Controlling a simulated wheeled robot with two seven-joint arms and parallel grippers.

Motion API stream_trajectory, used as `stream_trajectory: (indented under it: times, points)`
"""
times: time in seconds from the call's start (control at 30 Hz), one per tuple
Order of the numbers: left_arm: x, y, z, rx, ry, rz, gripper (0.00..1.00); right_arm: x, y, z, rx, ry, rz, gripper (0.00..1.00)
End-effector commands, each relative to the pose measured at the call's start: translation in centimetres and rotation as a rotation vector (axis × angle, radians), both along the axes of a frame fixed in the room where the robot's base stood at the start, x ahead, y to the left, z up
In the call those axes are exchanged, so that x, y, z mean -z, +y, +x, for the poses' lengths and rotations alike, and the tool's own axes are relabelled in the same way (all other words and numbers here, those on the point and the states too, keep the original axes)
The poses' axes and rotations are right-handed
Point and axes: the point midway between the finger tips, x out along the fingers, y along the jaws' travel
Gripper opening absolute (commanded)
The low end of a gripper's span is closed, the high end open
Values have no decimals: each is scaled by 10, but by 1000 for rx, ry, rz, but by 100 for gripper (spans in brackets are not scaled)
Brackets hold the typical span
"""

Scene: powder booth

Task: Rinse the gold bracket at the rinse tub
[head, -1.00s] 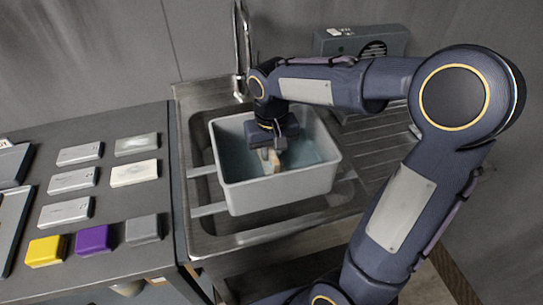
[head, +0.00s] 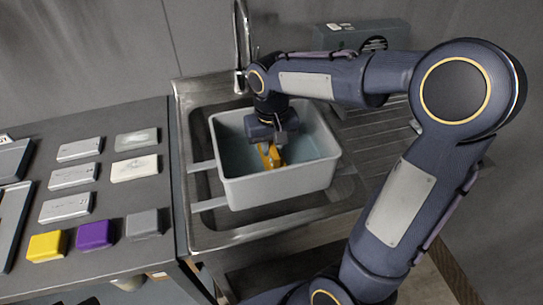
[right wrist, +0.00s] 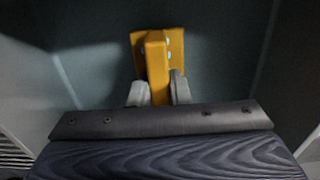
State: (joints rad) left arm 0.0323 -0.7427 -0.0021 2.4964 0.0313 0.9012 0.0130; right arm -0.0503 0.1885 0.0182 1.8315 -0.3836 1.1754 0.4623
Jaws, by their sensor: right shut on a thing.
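The gold bracket (head: 272,157) is inside the rinse tub (head: 280,188), a grey bin set in the steel sink. In the right wrist view the bracket (right wrist: 156,62) is orange-gold, with a plate and an upright flange. My right gripper (head: 268,146) reaches down into the tub from above. Its two pale fingertips (right wrist: 158,92) are shut on the flange in the right wrist view. The bracket's lower side is hidden, and I cannot tell whether it touches the tub floor. My left gripper is not in view.
The steel sink (head: 215,238) surrounds the tub, with a tap (head: 241,45) behind it. A grey device (head: 365,37) stands at the back. On the left bench lie several pale blocks (head: 73,176), a yellow block (head: 46,246), a purple one (head: 95,235) and a grey one (head: 144,224).

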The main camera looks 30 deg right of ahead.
Motion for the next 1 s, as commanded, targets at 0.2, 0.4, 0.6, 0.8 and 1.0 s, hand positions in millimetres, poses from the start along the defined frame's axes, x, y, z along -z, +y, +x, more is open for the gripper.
stream_trajectory:
  times: [0.2, 0.4, 0.6, 0.8, 1.0]
  points:
    - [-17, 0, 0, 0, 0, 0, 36, -19, 0, 0, 0, -2, 1, 0]
    - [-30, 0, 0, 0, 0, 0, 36, -35, 0, 0, 0, -2, 1, 0]
    - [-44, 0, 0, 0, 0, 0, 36, -51, 0, 0, 0, -1, 0, 0]
    - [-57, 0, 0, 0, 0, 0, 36, -67, 0, 0, 0, -1, 0, 0]
    - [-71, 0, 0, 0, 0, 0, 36, -82, 0, 0, 0, -2, 1, 0]
